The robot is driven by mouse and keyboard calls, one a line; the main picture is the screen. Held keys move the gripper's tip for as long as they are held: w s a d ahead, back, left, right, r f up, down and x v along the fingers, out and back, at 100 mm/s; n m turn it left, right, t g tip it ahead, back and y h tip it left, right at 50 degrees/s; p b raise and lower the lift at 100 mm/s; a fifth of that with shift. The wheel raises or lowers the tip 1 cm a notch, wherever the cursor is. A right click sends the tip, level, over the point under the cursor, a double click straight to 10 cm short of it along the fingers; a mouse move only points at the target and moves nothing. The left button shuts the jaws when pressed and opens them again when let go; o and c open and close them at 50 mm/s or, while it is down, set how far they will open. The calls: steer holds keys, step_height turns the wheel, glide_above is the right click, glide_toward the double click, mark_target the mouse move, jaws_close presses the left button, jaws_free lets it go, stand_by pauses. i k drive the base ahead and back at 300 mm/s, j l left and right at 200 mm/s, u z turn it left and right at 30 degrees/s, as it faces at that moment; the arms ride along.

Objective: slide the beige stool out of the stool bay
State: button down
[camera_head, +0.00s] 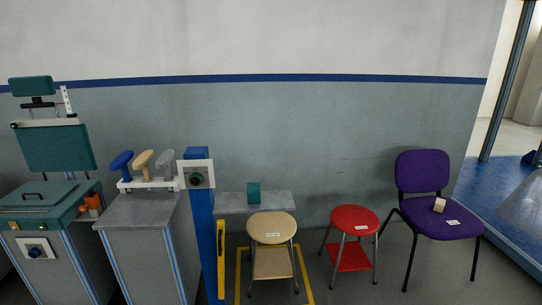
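A teal block (254,193) rests on that shelf, just behind the stool seat. The front ends of the stool's legs reach near the bottom of the picture. My gripper is not in view.
A blue post (203,240) with a green button stands left of the bay, beside a yellow upright (221,256). A red stool (355,220) and a purple chair (432,173) stand to the right. Grey cabinets (150,211) fill the left. Bare floor shows between the red stool and chair.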

mark_target(268, 228)
steer(key=i, duration=0.95)
steer(key=i+u, duration=0.1)
steer(key=i, duration=0.9)
steer(key=i+l, duration=0.15)
steer(key=i, duration=0.8)
steer(key=i+l+u, duration=0.1)
steer(key=i, duration=0.85)
